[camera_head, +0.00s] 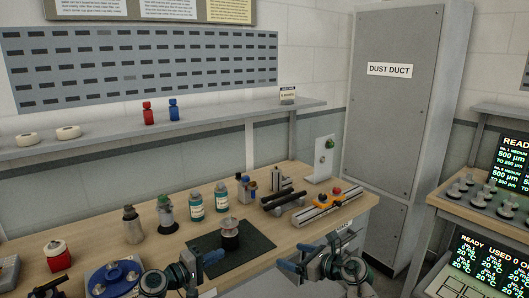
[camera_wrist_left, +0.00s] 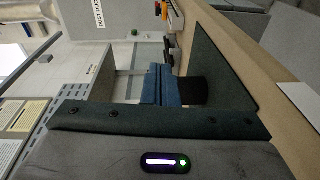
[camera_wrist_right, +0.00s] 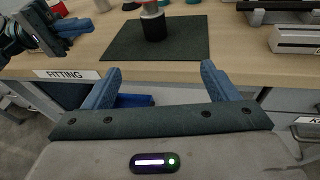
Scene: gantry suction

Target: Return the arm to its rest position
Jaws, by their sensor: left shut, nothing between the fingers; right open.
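My left gripper (camera_head: 206,262) is at the front of the bench, left of the dark green mat. Its blue fingers are together with nothing between them, as the left wrist view (camera_wrist_left: 160,85) also shows. My right gripper (camera_head: 304,256) is at the bench's front edge, right of the mat. In the right wrist view its two blue fingers (camera_wrist_right: 160,85) stand wide apart and empty, in front of the bench edge. A dark cylindrical piece with a pale top (camera_head: 230,233) stands upright on the mat (camera_head: 262,246), apart from both grippers.
A grey cabinet (camera_head: 400,120) stands behind. A second table with screens (camera_head: 485,262) is at right.

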